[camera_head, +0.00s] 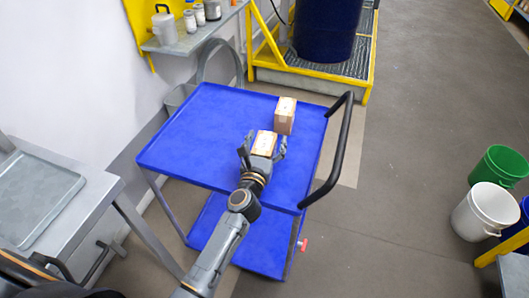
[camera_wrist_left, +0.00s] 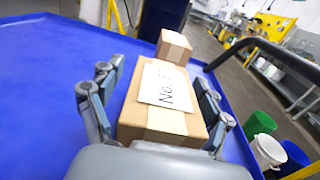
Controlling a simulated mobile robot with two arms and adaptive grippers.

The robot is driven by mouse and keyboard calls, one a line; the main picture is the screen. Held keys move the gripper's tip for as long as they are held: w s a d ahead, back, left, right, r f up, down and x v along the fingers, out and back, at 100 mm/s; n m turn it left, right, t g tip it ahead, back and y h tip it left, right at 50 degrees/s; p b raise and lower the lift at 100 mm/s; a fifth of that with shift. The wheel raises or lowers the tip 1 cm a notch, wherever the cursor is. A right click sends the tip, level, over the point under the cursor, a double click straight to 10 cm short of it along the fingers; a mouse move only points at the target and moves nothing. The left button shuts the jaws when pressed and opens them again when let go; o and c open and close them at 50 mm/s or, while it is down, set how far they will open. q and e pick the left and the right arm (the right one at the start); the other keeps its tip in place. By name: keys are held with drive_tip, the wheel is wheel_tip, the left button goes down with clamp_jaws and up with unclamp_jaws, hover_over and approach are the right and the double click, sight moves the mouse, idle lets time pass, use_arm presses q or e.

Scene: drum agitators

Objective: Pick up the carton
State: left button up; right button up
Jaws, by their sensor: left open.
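A brown carton (camera_head: 264,143) lies on the blue cart top (camera_head: 195,135). In the left wrist view this carton (camera_wrist_left: 140,118) has a white label with handwriting and pale tape. My left gripper (camera_head: 262,146) is open, with one finger on each side of this carton. In the left wrist view the left gripper's fingers (camera_wrist_left: 157,108) flank the carton, and a small gap shows at the left finger. A second carton (camera_head: 284,117) stands just beyond it, also on the cart; it shows in the left wrist view (camera_wrist_left: 174,46). My right gripper is not in view.
The cart has a black handle (camera_head: 333,150) on its right side. A grey table with a tray (camera_head: 38,198) stands at the left. A shelf with jars (camera_head: 190,35) is above the cart's far side. White (camera_head: 480,211) and green (camera_head: 499,167) buckets stand at right. The cart's left half is clear.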

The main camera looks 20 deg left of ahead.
use_arm(q)
drive_tip(key=c, duration=1.2)
drive_tip(key=shift+r, duration=0.15)
